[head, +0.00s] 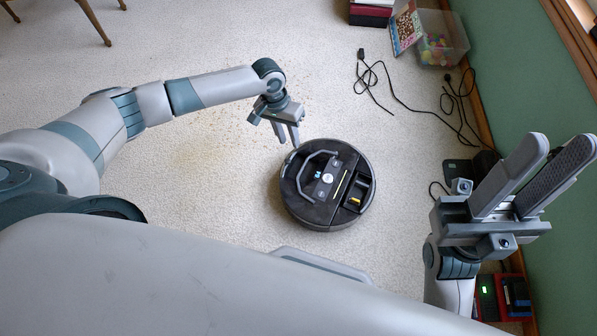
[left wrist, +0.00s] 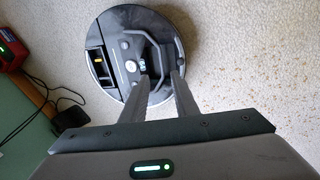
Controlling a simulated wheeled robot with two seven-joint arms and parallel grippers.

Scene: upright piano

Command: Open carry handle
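A round black robot vacuum (head: 330,217) lies on the carpet in the middle of the head view. Its carry handle (head: 301,170) is a dark grey curved bar along the left part of the top; I cannot tell whether it is flat or raised. My left gripper (head: 288,135) is open and empty, fingers down, just above and left of the vacuum's edge. In the left wrist view the vacuum (left wrist: 101,65) and handle (left wrist: 179,52) lie beyond the open fingertips (left wrist: 160,77), which appear apart from the handle. My right gripper (head: 559,146) is open and empty, pointing up at the right.
Black cables (head: 405,103) lie on the carpet behind the vacuum. A clear bin (head: 455,45) of coloured balls stands by the green wall (head: 520,70). A red device (head: 485,300) sits low at the right.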

